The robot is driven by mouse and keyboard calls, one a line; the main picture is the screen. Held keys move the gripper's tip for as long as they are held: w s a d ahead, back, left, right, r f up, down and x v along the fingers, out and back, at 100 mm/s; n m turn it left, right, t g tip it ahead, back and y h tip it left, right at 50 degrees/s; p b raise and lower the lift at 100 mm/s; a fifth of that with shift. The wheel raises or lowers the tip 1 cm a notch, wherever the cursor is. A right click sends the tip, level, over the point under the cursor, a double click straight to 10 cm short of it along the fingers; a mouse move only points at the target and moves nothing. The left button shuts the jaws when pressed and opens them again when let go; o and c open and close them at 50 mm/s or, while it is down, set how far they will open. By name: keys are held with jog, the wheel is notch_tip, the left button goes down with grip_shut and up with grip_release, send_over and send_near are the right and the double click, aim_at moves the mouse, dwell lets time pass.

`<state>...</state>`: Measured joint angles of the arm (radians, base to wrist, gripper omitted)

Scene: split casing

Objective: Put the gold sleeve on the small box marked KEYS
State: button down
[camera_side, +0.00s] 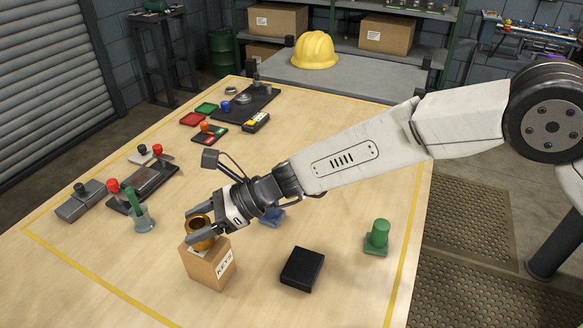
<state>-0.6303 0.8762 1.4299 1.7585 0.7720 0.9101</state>
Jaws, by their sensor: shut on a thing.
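The gold sleeve (201,240) is between the fingers of my gripper (201,228), which is shut on it. My fingers hide part of the sleeve and of the box top.
A black box (302,269) lies right of the KEYS box, and a green knobbed piece (377,237) stands farther right. A glass-like cup with a green handle (142,217) is at left. A blue piece (272,215) is partly hidden behind my gripper.

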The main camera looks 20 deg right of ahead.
jog(key=shift+f, duration=0.2)
grip_release()
jog(key=shift+f, duration=0.1)
jog(key=shift+r, duration=0.2)
jog(key=shift+d+r, duration=0.1)
jog(key=shift+d, duration=0.2)
jog(key=v, duration=1.1)
jog(key=shift+d, duration=0.15)
